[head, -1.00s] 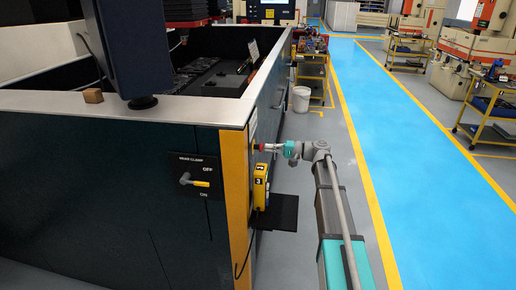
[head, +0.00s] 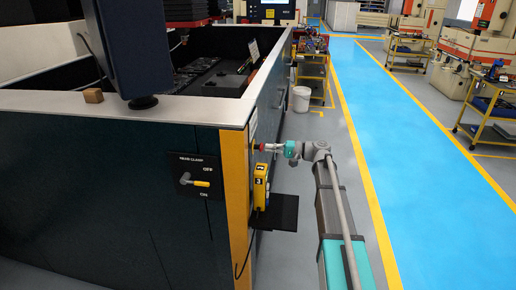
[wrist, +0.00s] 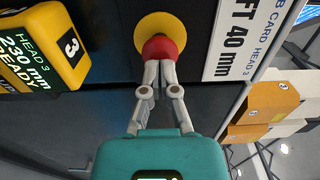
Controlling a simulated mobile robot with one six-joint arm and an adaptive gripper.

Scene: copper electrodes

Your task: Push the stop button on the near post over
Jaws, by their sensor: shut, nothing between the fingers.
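The stop button is a red mushroom head (wrist: 160,47) on a round yellow plate (wrist: 163,27), in the upper middle of the wrist view. In the head view the red button (head: 259,147) is small, on the machine's side just past the yellow corner post (head: 236,190). My gripper (wrist: 158,66) is shut and empty. Its fingertips are at the button's front and appear to touch it, covering its lower part. In the head view my gripper (head: 271,147) reaches left to the button. Whether the button is pressed in cannot be told.
A yellow and black box marked 3 (wrist: 48,45) sticks out left of the button; it also shows in the head view (head: 261,187). A black shelf (head: 280,213) lies below it. A white label (wrist: 245,35) is to the right. The blue aisle (head: 385,130) is clear.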

